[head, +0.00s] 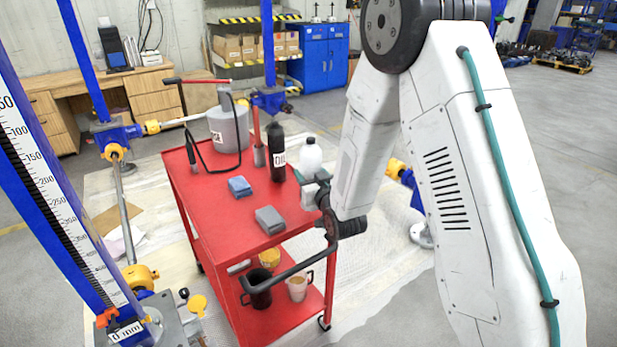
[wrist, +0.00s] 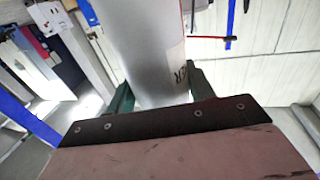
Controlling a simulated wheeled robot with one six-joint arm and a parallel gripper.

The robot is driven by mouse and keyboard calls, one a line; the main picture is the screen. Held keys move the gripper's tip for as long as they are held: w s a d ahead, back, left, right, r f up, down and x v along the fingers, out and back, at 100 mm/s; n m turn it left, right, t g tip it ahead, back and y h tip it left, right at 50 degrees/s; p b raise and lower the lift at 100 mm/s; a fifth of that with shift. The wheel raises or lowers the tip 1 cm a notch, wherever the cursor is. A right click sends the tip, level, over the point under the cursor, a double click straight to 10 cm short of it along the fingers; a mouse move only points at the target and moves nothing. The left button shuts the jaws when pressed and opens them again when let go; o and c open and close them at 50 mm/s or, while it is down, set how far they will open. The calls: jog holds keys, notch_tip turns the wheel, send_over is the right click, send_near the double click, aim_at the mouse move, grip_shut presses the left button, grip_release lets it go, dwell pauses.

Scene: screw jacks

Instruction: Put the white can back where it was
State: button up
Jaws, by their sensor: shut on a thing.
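The white can (head: 311,155) has a narrow cap and is upright at the right edge of the red cart's (head: 210,205) top. My gripper (head: 309,178) is shut around its middle, with teal fingers. In the wrist view the pale can (wrist: 150,45) lies between the two dark green fingers of my gripper (wrist: 160,95), and part of a dark-lettered label shows. I cannot tell whether the can's bottom touches the cart top. My arm hides part of the space to its right.
A black oil bottle (head: 277,152) stands just left of the can. A grey canister (head: 228,128), a blue cloth (head: 240,187) and a grey block (head: 270,220) are also on top. A dark bar (head: 295,268) crosses the front. Mugs (head: 298,286) sit on the lower shelf.

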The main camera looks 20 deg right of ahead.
jog(key=w+d+f, duration=0.1)
jog(key=w+f, duration=0.3)
jog(key=w, duration=0.2)
jog(key=shift+d, duration=0.3)
jog(key=shift+f, duration=0.2)
jog(key=o, duration=1.3)
jog(key=shift+o, duration=0.2)
